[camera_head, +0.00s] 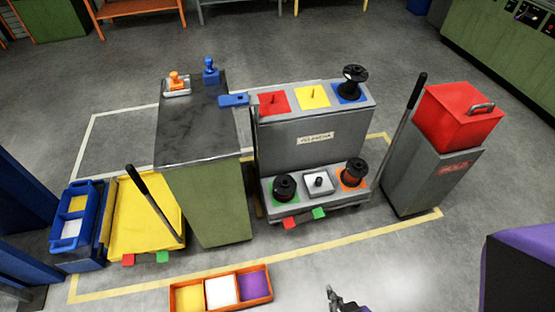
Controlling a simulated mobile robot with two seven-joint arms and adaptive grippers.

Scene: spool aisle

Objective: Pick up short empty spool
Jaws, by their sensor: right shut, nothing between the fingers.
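A rack (310,147) with two tiers stands near the centre. On its upper tier, a black spool (354,79) stands upright on a blue square at the right end, with no winding visible. I cannot tell for sure which one is the short empty spool. My right gripper (334,294) is shut and empty at the bottom edge, well short of the rack. My left gripper is not in view.
A dark-topped green cabinet (205,190) stands left of the rack. A grey bin with a red lid (457,117) stands right. An orange tray (222,305) with three compartments lies in front. A yellow cart (145,215) is at left.

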